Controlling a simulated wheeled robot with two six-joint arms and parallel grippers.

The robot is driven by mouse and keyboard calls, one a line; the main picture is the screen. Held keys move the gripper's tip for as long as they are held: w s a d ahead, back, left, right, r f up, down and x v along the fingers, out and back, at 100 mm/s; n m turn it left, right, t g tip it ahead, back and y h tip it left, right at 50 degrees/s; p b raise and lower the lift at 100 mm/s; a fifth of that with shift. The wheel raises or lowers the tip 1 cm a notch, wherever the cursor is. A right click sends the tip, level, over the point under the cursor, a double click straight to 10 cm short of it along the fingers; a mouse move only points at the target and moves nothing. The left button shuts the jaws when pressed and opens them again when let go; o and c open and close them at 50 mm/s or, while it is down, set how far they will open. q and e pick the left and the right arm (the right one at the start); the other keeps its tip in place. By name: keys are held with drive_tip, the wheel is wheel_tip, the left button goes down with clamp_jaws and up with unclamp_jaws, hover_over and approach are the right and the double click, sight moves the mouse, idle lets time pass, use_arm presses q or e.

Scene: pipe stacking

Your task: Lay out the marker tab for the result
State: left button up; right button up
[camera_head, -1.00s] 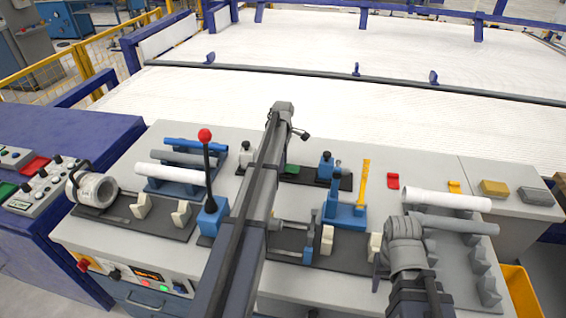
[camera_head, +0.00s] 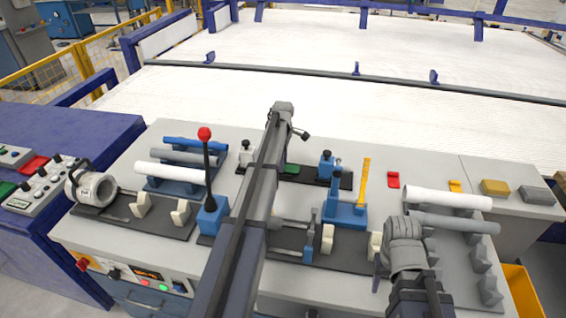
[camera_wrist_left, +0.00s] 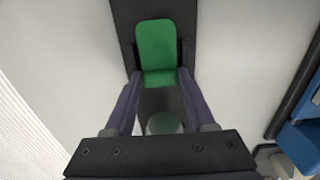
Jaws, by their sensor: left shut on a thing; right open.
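A green marker tab (camera_wrist_left: 160,45) sits at the dark plate in the left wrist view, between the tips of my left gripper (camera_wrist_left: 159,78). The gripper is shut on it. In the head view only part of the green tab (camera_head: 291,169) shows on the dark plate, beside my left arm, which hides the left fingertips. A red tab (camera_head: 393,180) and a yellow tab (camera_head: 454,186) lie on the grey bench at the right. My right gripper (camera_head: 390,262) is open over the front right of the bench; its fingertips are mostly hidden.
A white pipe (camera_head: 448,199) and a grey pipe (camera_head: 455,222) lie on the right rack. Pipes also lie on the blue left rack (camera_head: 177,188). A red-knobbed lever (camera_head: 205,135) stands left of my arm. Yellow (camera_head: 495,187) and grey (camera_head: 537,195) blocks sit far right.

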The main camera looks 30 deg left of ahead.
use_arm(q)
drive_tip(key=shift+f, duration=0.2)
use_arm(e)
drive_tip(key=shift+f, duration=0.15)
use_arm(q)
drive_tip(key=o, duration=1.4)
drive_tip(key=shift+r, duration=0.15)
wheel_tip(320, 180, up, 8)
drive_tip(key=p, duration=0.7)
drive_tip(key=shift+f+p, duration=0.2)
drive_tip(key=shift+p, duration=0.15)
use_arm(e)
wheel_tip(320, 180, up, 8)
drive_tip(key=shift+f, duration=0.1)
